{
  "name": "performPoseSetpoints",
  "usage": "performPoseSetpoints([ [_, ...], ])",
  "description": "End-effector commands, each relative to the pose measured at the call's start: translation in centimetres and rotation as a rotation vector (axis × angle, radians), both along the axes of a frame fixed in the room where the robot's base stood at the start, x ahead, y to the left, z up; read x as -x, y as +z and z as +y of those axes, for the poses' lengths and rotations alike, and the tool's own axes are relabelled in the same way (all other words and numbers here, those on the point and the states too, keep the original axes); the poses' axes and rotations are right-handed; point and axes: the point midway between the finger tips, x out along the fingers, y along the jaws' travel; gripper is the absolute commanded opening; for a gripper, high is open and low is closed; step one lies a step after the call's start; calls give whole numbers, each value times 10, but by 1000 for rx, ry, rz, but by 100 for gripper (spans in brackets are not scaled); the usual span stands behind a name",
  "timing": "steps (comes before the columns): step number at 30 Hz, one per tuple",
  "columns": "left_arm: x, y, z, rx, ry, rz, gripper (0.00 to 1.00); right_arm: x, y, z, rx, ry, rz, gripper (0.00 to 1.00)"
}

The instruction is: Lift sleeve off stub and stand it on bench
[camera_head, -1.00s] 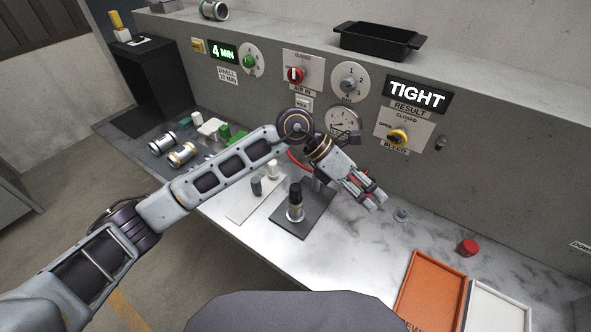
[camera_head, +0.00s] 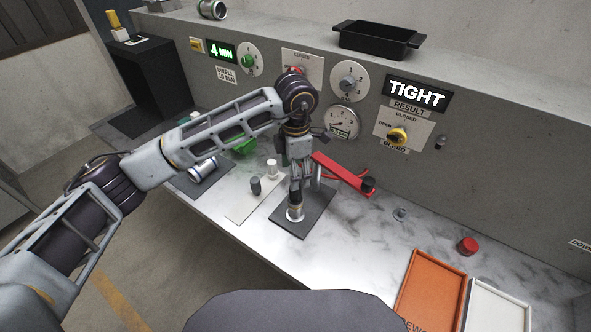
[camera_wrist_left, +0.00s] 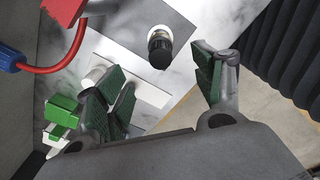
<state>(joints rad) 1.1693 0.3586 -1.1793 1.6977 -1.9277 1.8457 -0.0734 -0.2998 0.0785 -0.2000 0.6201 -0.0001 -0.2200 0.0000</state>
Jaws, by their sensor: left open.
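The black-topped cylindrical piece with a silver lower ring (camera_head: 295,213) stands upright on a dark square plate (camera_head: 318,222) on the bench; I cannot tell where sleeve and stub part. The wrist view shows its black top (camera_wrist_left: 160,53) beyond my fingers and between their lines. My left gripper (camera_head: 296,186) points down over it, hiding most of its upper part in the head view. In the wrist view the left gripper (camera_wrist_left: 165,90) is open, with nothing held. I cannot tell whether a finger touches the piece. My right gripper is not in view.
A red arm with a black end (camera_head: 340,172) stands close behind the plate. Grey and white pegs (camera_head: 256,186) stand on a pale plate to the left. The bench (camera_head: 352,243) is clear right of the dark plate, up to an orange tray (camera_head: 432,285) and a white tray (camera_head: 497,305).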

Motion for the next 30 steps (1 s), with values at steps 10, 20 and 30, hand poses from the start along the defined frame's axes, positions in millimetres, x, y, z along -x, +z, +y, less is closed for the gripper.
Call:
performPoseSetpoints([
  [10, 0, -5, 0, 2, 1, 3, 68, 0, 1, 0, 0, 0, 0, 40],
  [20, 1, -34, 0, 2, 1, 4, 68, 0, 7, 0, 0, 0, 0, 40],
  [30, 1, -75, -1, 3, 1, 3, 68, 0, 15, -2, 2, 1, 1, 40],
])
